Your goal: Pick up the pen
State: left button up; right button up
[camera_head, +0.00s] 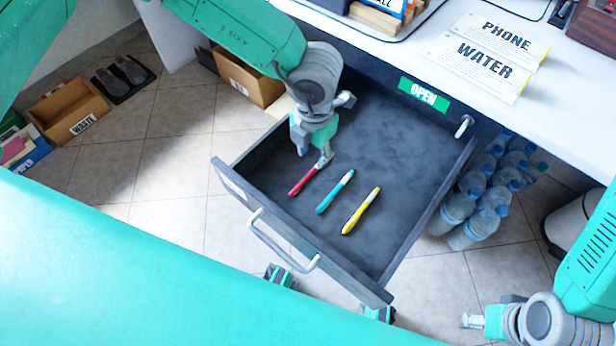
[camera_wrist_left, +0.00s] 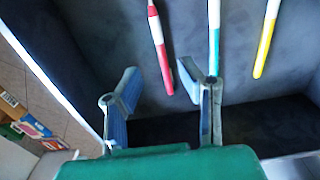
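Three pens lie side by side in the open grey drawer (camera_head: 400,190): a red pen (camera_head: 301,183), a teal pen (camera_head: 335,192) and a yellow pen (camera_head: 361,211). My left gripper (camera_head: 315,154) is open and empty over the drawer, at the far end of the red pen. In the left wrist view, the red pen (camera_wrist_left: 158,45) points in between the spread fingers (camera_wrist_left: 160,70). The teal pen (camera_wrist_left: 214,35) ends by the right finger; the yellow pen (camera_wrist_left: 266,40) lies further right. My right gripper (camera_head: 473,320) is at the lower right, outside the drawer; its opening is unclear.
The drawer's front wall has a handle (camera_head: 280,245). Above it is a white desk (camera_head: 450,100) with PHONE and WATER cards (camera_head: 485,60). Water bottles (camera_head: 485,200) stand on the floor right of the drawer. A cardboard WASTE box (camera_head: 65,110) is at the left.

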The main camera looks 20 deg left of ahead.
aim_at(313, 169)
pick_arm(q)
jog(key=shift+d+f, duration=0.25)
jog(key=shift+f, duration=0.2)
jog(key=shift+f+b, duration=0.35)
jog(key=f, duration=0.1)
jog(key=f+b, duration=0.1)
jog(key=f, duration=0.1)
jog(key=f+b, duration=0.1)
jog(key=shift+w+a+f, duration=0.15)
jog(key=shift+a+f, duration=0.1)
jog(key=shift+d+r, duration=0.1)
jog(key=shift+d, duration=0.05)
grip_shut()
